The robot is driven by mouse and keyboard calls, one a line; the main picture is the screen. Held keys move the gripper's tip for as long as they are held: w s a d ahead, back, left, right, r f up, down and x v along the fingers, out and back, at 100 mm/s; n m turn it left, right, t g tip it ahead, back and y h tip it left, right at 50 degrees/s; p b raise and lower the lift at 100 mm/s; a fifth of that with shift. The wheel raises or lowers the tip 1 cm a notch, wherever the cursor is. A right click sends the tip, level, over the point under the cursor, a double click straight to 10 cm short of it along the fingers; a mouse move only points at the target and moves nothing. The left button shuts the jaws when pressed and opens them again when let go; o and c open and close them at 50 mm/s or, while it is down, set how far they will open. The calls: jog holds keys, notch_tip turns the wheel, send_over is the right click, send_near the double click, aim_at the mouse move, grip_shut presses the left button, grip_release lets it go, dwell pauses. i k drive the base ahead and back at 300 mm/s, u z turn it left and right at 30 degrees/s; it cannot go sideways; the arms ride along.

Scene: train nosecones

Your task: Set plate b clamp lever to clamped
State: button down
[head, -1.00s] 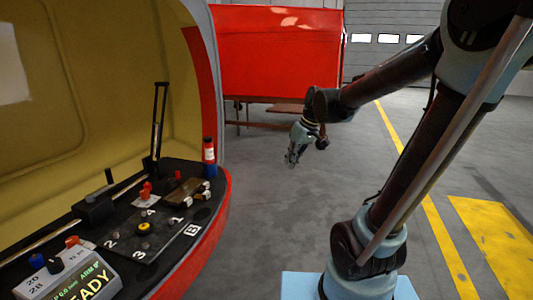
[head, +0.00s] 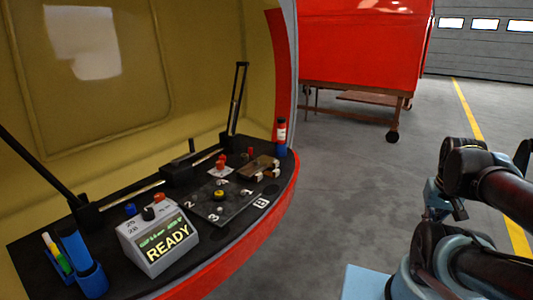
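Plate B is a dark plate (head: 235,208) on the black console, with white numbers, a yellow-ringed knob (head: 219,195) and several small dark knobs. A white "B" label (head: 262,203) sits at its right front corner. Small red-topped parts (head: 221,162) stand behind it; I cannot tell which part is the clamp lever or how it is set. My gripper (head: 431,212) hangs at the end of my folded arm at the right, well apart from the console. It is small and dark, and its fingers are not clear.
A grey box reading "READY" (head: 165,245) stands left of the plate. A blue holder with pens (head: 90,280) is at the left front. A brown block (head: 258,167) and a bottle (head: 281,135) stand at the right back. The floor between console and arm is clear.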

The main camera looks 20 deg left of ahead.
aim_at(257, 162)
jog(key=z, duration=0.45)
jog(key=k, duration=1)
jog(key=u, duration=0.55)
jog(key=i, duration=1.4)
jog(key=u, duration=0.25)
